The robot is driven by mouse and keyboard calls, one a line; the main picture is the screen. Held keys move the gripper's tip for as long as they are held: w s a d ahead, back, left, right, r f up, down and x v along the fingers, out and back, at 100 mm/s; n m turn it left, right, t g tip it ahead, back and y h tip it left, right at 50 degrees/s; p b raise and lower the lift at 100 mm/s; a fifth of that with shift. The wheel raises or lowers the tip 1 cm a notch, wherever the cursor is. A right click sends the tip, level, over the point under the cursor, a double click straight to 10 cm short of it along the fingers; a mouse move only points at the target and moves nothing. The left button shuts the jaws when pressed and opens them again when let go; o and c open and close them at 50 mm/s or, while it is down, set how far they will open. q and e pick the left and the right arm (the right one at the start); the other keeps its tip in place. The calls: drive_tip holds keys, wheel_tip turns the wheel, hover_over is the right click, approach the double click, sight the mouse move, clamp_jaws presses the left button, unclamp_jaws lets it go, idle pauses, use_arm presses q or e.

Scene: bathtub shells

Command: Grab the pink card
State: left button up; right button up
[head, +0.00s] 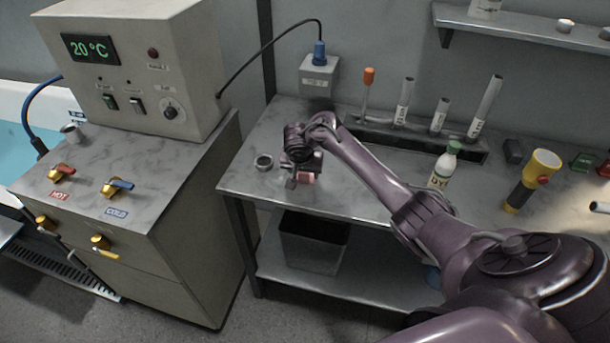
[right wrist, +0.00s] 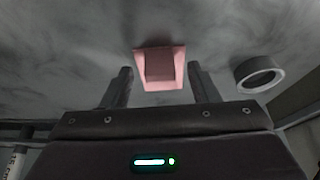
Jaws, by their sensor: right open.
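The pink card (head: 306,177) is a small pink piece at the front left of the metal table (head: 345,199). In the right wrist view the pink card (right wrist: 160,68) shows as a pink block-like shape with a darker pink inner face. My right gripper (head: 298,181) is over the table beside the card and hides part of it in the head view. In the right wrist view my right gripper (right wrist: 158,88) is open, with one finger on each side of the card's near end. A gap shows between the card and each finger. My left gripper is not in view.
A small grey ring (head: 263,162) lies left of the gripper; it also shows in the right wrist view (right wrist: 260,75). A white bottle (head: 443,168), a yellow flashlight (head: 531,181) and several tubes stand to the right. A dark bin (head: 313,243) sits on the lower shelf.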

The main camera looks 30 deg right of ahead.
drive_tip(key=shift+c, duration=0.3)
drive_tip(key=c, duration=1)
